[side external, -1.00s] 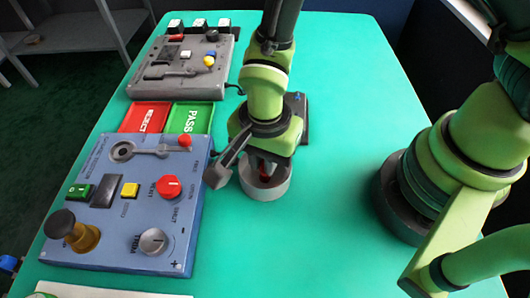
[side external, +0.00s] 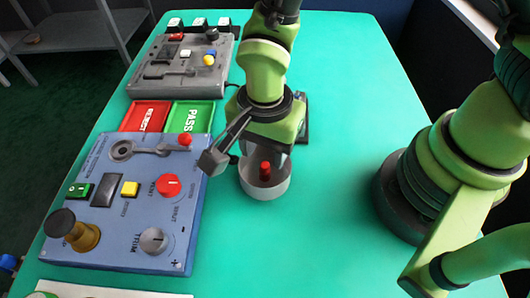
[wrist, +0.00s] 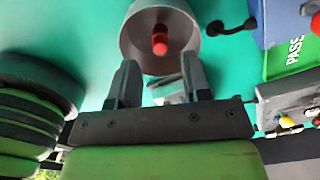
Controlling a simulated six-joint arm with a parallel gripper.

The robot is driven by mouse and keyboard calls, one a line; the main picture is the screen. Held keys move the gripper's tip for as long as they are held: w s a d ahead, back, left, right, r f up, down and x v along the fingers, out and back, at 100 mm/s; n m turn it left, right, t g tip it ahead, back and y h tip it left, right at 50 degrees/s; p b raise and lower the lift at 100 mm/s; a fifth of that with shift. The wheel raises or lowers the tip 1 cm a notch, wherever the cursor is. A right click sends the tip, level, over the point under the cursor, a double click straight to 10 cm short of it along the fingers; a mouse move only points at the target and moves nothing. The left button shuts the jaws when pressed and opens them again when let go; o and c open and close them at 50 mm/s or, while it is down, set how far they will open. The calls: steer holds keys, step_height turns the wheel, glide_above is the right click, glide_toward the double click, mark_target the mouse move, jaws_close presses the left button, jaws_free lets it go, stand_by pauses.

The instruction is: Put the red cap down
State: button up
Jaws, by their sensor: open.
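The red cap (side external: 265,171) stands inside a round grey dish (side external: 266,191) on the green table. In the wrist view the red cap (wrist: 160,44) is near the middle of the dish (wrist: 128,38), beyond my fingertips. My gripper (wrist: 156,66) is open and empty, with its two dark fingers apart and a clear gap between them and the cap. In the side view my gripper is above and behind the dish, and its fingers are mostly hidden.
A blue panel (side external: 120,222) with knobs and a lever lies left of the dish. A grey panel (side external: 178,72) is at the back left. Red (side external: 148,117) and green (side external: 190,117) trays lie between them. The table (side external: 345,120) right of the dish is clear.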

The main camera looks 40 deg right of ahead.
steer(key=shift+r, duration=2.25)
steer(key=shift+w+d+r, duration=0.1)
steer(key=shift+d+r, duration=0.05)
steer(key=shift+r, duration=0.15)
step_height(320, 180, up, 7)
steer(key=n+t+y, duration=0.1)
steer(key=n+t, duration=0.1)
glide_above(265, 164)
steer(key=w+d, duration=0.1)
steer(key=d, duration=0.3)
steer(key=s+d+r+n+t+y, duration=0.1)
steer(key=s+d+r+n+t, duration=0.4)
steer(key=r, duration=0.7)
steer(key=s+d+n, duration=0.2)
steer(key=s+d, duration=0.2)
steer(key=d, duration=0.1)
steer(key=shift+s+r+n, duration=0.15)
steer(key=shift+r+n, duration=0.15)
